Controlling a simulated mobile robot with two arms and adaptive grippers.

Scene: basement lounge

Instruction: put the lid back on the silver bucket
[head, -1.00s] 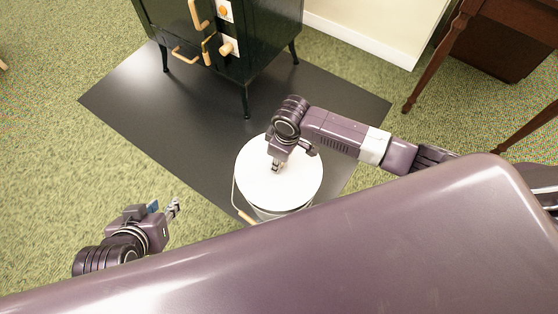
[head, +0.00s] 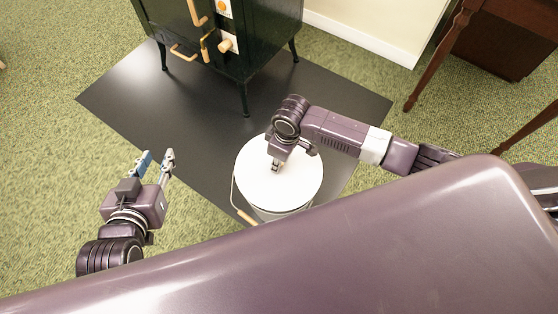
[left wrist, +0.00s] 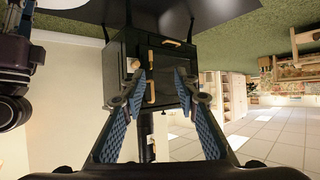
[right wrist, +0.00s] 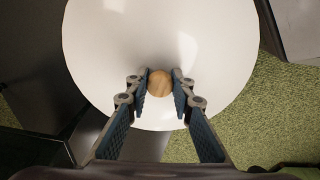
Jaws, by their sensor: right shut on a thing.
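The white round lid (head: 298,182) lies over the top of the silver bucket (head: 268,214); whether it is fully seated all round I cannot tell. The bucket stands on the dark floor plate, its wire handle with a wooden grip hanging at its left side. My right gripper (head: 275,168) points down at the lid's middle. In the right wrist view it (right wrist: 160,88) is shut on the lid's round wooden knob (right wrist: 160,82), with the white lid (right wrist: 110,45) spread beyond. My left gripper (head: 156,160) is open and empty, left of the bucket; its parted fingers also show in the left wrist view (left wrist: 165,90).
A dark green stove (head: 225,60) with wooden handles stands on the dark floor plate (head: 140,95) behind the bucket. A brown wooden table (head: 435,60) is at the upper right. Green carpet (head: 50,150) on the left is free.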

